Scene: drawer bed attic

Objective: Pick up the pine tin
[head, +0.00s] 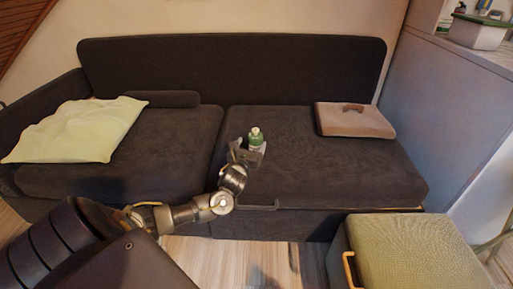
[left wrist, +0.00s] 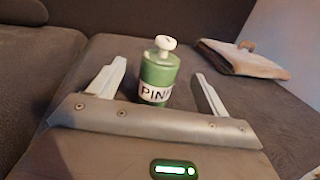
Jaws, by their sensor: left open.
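The pine tin (head: 256,138) is a small green container with a white cap, standing upright on the dark sofa's right seat cushion. My left gripper (head: 250,150) reaches over the sofa's front edge to the tin. In the left wrist view its two pale fingers (left wrist: 162,78) are spread wide, one on each side of the tin, with gaps visible. My right gripper is not in view.
The dark sofa (head: 320,165) has a pale green pillow (head: 75,130) at left and a brown folded item (head: 354,120) at back right. A green-topped ottoman (head: 415,250) stands at front right. A container (head: 478,32) sits on the ledge at upper right. Seat space around the tin is clear.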

